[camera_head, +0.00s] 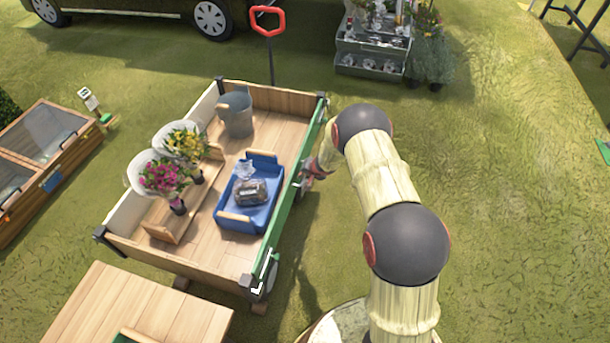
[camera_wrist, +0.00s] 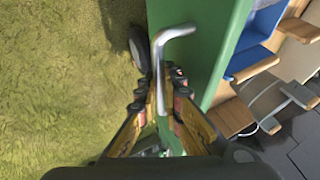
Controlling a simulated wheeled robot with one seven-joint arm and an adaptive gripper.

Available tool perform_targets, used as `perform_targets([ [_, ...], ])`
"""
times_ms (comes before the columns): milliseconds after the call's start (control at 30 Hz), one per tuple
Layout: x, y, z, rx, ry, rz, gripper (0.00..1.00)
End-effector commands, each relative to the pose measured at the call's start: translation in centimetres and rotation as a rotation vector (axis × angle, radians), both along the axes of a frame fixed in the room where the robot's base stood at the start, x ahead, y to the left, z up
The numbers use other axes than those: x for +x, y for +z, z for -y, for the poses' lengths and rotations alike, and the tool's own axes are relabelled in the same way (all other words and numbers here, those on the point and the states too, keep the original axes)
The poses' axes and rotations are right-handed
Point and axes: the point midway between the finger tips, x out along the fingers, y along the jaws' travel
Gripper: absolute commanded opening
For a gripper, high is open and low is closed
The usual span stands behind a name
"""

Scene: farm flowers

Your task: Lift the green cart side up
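The green cart side (camera_head: 283,222) runs along the right edge of the wooden cart (camera_head: 215,243). Its green face fills the middle of the wrist view (camera_wrist: 205,45). I cannot tell how far it is tilted. A bent metal handle (camera_wrist: 172,36) stands out from it. My gripper (camera_wrist: 162,84) has its fingers close on both sides of the handle's straight leg and looks shut on it.
The cart bed holds a blue tray (camera_head: 262,208), a metal bucket (camera_head: 236,120) and flower bouquets (camera_head: 161,178). A wheel (camera_wrist: 139,47) is left of the handle. A wooden table (camera_head: 145,312) stands at the front left. Open grass lies to the right.

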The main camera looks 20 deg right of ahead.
Motion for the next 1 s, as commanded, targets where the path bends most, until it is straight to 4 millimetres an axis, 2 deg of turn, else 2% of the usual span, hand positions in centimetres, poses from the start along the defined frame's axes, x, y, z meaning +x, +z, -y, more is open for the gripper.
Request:
perform_targets([
  [167,0.2,0.2,-0.2,0.002,0.002,0.004,0.16],
  [567,-0.1,0.6,0.0,0.001,0.001,0.004,0.16],
  [733,-1.1,2.1,0.2,0.001,0.001,0.004,0.16],
  [1000,-3.5,5.8,0.6,0.002,0.001,0.004,0.16],
])
